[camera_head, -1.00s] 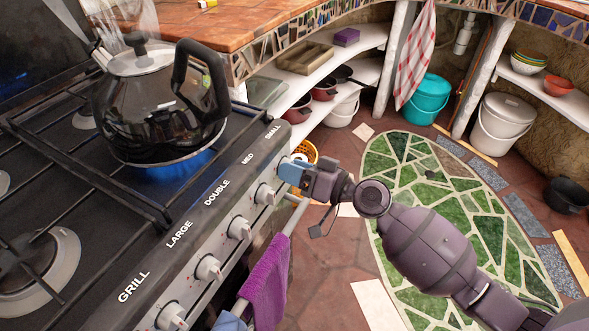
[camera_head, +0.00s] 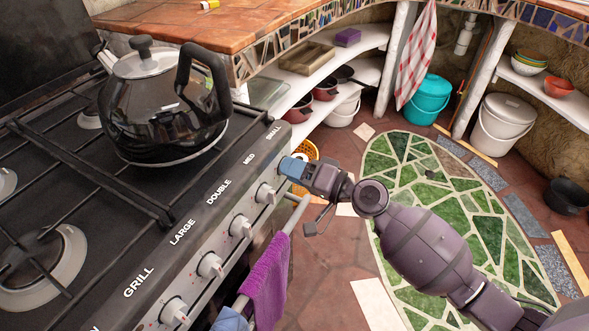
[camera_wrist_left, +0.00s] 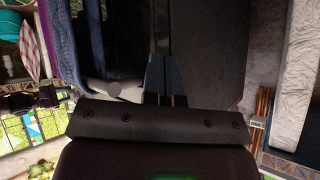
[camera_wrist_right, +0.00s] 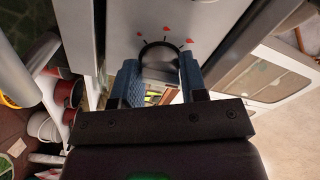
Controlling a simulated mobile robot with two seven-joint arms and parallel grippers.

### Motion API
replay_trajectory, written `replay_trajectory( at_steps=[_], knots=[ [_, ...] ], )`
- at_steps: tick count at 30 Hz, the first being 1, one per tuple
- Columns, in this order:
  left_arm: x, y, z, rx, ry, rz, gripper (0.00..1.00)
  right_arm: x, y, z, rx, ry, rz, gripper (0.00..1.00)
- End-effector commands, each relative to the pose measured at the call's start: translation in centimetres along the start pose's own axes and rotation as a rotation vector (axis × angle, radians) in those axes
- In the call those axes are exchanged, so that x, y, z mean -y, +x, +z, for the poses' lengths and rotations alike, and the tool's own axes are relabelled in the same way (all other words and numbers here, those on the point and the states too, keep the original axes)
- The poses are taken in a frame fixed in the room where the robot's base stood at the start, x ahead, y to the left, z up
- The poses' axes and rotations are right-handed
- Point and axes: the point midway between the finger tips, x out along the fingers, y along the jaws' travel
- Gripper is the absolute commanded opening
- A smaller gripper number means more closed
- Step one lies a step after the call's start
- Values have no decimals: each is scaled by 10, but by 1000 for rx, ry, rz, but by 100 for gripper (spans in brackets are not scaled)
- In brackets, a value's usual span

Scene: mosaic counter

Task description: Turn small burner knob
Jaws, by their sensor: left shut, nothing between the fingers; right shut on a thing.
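The small burner knob (camera_wrist_right: 160,57) is at the right end of the stove's front panel, under the label SMALL. My right gripper (camera_head: 290,167) is shut on this knob. In the right wrist view its blue fingers (camera_wrist_right: 158,75) sit on both sides of the dark round knob, with red marks above it. In the head view the fingers hide the knob. My left gripper (camera_wrist_left: 163,75) is shut and empty in its wrist view; it is out of the head view. A black kettle (camera_head: 160,115) sits on a burner grate, and no flame shows under it.
Several other knobs line the panel (camera_head: 195,235) to the left. A purple towel (camera_head: 266,280) hangs on the rail (camera_head: 297,214) below.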

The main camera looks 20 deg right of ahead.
Motion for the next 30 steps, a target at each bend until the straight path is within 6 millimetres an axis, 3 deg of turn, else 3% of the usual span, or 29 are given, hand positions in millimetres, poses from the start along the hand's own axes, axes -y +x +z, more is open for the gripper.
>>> replay_trajectory(
  at_steps=[8, 9, 14, 23, 30],
  knots=[
    [0, -1, -2, -5, 0, -1, 0, -1, 0, 1, 1, 5, 1, 16],
    [0, -1, -2, -5, 0, -1, 0, -1, 0, 1, 1, 5, 1, 42],
    [0, -1, -3, -7, 0, -1, 0, -1, 0, 1, 1, 3, 1, 64],
    [1, -1, -3, -6, 1, -1, 0, -1, -2, 0, 0, 2, 1, 64],
    [-1, 0, 2, 3, 7, 2, 0, -3, -31, 2, 3, 3, 5, 64]
  ],
)
